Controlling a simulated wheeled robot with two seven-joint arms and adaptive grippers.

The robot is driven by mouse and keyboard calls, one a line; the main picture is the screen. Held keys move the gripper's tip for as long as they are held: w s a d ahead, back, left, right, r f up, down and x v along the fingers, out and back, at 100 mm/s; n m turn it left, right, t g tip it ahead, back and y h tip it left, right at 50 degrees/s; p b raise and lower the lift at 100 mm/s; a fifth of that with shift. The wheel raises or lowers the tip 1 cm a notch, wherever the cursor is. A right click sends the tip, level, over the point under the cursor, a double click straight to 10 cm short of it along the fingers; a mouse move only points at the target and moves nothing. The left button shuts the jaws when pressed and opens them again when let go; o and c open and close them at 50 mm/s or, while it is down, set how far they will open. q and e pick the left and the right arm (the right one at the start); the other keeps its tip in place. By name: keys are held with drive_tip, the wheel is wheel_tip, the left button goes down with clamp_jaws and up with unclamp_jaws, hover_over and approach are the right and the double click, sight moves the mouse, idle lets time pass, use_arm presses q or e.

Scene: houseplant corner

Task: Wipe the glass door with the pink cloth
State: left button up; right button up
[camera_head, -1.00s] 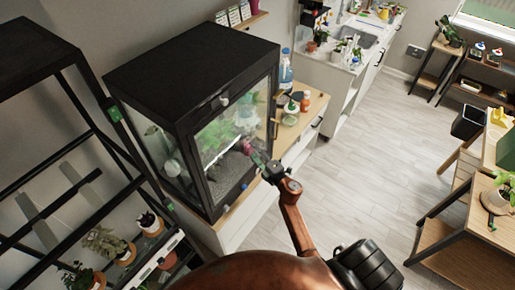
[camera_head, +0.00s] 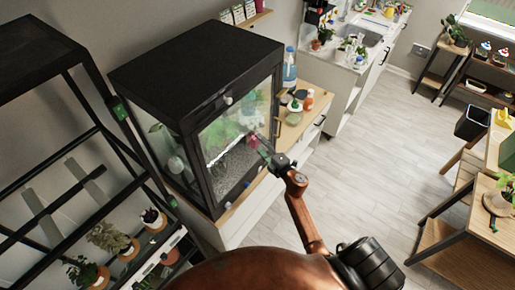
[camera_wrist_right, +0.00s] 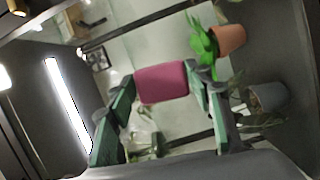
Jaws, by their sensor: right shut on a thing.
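The glass door (camera_head: 232,128) is the framed front of a black-topped glass cabinet in the head view, with green plants and grey gravel showing behind it. The pink cloth (camera_wrist_right: 162,83) is a folded pad between the fingers of my right gripper (camera_wrist_right: 163,88) in the right wrist view. In the head view my right gripper (camera_head: 264,152) is at the right part of the door, with the cloth (camera_head: 253,139) at its tip. The cloth is at or very close to the glass; I cannot tell whether it touches. My left gripper is not in view.
A black shelf rack (camera_head: 95,165) with potted plants stands at the left. Bottles (camera_head: 295,112) stand on the wooden counter right of the cabinet. A sink unit (camera_head: 350,75) is behind. A wooden table (camera_head: 490,205) is at the right; the floor (camera_head: 385,160) between is clear.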

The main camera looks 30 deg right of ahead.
drive_tip(key=shift+w+d+b, duration=0.25)
drive_tip(key=shift+w+d, duration=0.1)
drive_tip(key=shift+d, duration=0.4)
drive_tip(key=shift+w+d+b, duration=0.2)
drive_tip(key=shift+w+d, duration=0.1)
drive_tip(key=shift+d, duration=0.4)
drive_tip(key=shift+w+d+b, duration=0.25)
drive_tip(key=shift+w+d, duration=0.1)
drive_tip(key=shift+d, duration=0.4)
drive_tip(key=shift+w+d+b, duration=0.35)
drive_tip(key=shift+d+b, duration=0.05)
drive_tip(key=shift+d, duration=0.5)
drive_tip(key=shift+w+d+b, duration=0.35)
drive_tip(key=shift+d, duration=0.55)
drive_tip(key=s+d+p, duration=0.1)
drive_tip(key=s+d, duration=0.1)
drive_tip(key=s, duration=0.3)
drive_tip(key=shift+s+d, duration=0.2)
drive_tip(key=shift+s, duration=0.1)
drive_tip(key=s, duration=0.1)
drive_tip(key=s+d, duration=0.1)
drive_tip(key=shift+s, duration=0.4)
